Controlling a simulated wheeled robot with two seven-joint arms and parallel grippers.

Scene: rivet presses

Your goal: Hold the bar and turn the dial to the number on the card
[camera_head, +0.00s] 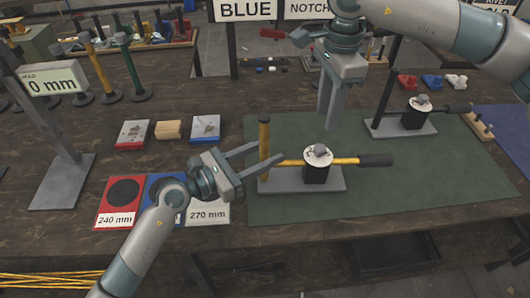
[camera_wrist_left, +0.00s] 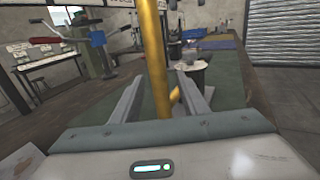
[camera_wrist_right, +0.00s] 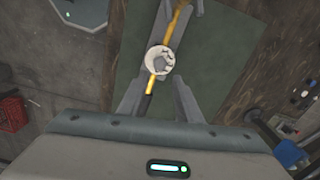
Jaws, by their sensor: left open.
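The press on the green mat has a grey base (camera_head: 285,181), an upright yellow post (camera_head: 264,137), a white-faced dial (camera_head: 319,154) on a black body and a level yellow bar (camera_head: 345,161) with a black handle. My left gripper (camera_head: 268,154) is open at the post, which stands between its fingers in the left wrist view (camera_wrist_left: 156,60). My right gripper (camera_head: 328,126) points down, open and empty, just above the dial. The right wrist view shows the dial (camera_wrist_right: 159,60) beyond its fingertips. The dial's marks are too small to read.
A second press (camera_head: 411,118) stands at the back right. A stand sign (camera_head: 52,80) ends in "0 mm". Pads (camera_head: 119,192) labelled 240 mm and 270 mm lie at the front left. A large sign (camera_head: 245,9) reads BLUE. The mat's front right (camera_head: 420,190) is clear.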

